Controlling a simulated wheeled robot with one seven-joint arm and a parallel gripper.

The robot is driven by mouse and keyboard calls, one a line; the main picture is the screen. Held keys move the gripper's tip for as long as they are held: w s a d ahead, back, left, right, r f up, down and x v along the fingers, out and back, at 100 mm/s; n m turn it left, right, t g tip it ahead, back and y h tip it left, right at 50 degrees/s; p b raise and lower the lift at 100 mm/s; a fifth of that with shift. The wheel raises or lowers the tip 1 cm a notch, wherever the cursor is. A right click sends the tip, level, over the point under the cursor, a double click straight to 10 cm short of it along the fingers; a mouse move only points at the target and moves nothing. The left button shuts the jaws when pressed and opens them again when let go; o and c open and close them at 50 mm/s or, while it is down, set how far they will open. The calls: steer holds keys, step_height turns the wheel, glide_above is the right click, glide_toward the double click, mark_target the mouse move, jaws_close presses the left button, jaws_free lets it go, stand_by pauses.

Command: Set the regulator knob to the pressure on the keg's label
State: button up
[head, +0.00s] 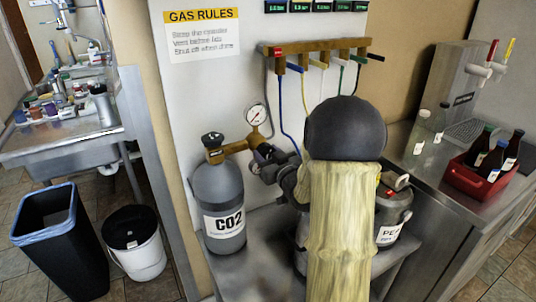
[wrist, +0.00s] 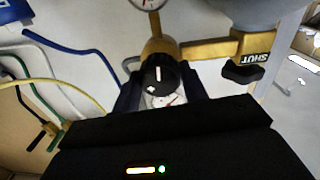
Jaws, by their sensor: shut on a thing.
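The black regulator knob (wrist: 160,74) with a white pointer mark sits on the brass regulator body (wrist: 160,47). A small white dial face with a red mark (wrist: 168,100) shows partly below the knob in the wrist view. My gripper (wrist: 160,86) is shut on the knob, one finger on each side; in the head view my gripper (head: 268,165) is at the regulator. The pressure gauge (head: 257,115) stands above the regulator; its reading is too small to tell. The keg (head: 393,212) is mostly behind my arm. Its label (head: 389,235) shows only "PE" and unreadable smaller print.
A grey CO2 cylinder (head: 219,200) with a black valve stands left of the regulator. A manifold (head: 315,46) with coloured hoses is on the wall above. A steel counter at right holds a red crate (head: 478,172) of bottles. A bin (head: 55,240) and bucket (head: 136,240) stand left.

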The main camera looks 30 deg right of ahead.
steer(key=m+p, duration=0.2)
steer(key=m, duration=0.4)
steer(key=shift+r, duration=0.15)
steer(key=m+p, duration=0.2)
steer(key=m, duration=0.2)
steer(key=shift+d, duration=0.1)
steer(key=shift+m+p, duration=0.55)
steer(key=shift+m, duration=0.45)
steer(key=o, duration=1)
steer(key=shift+s, duration=0.1)
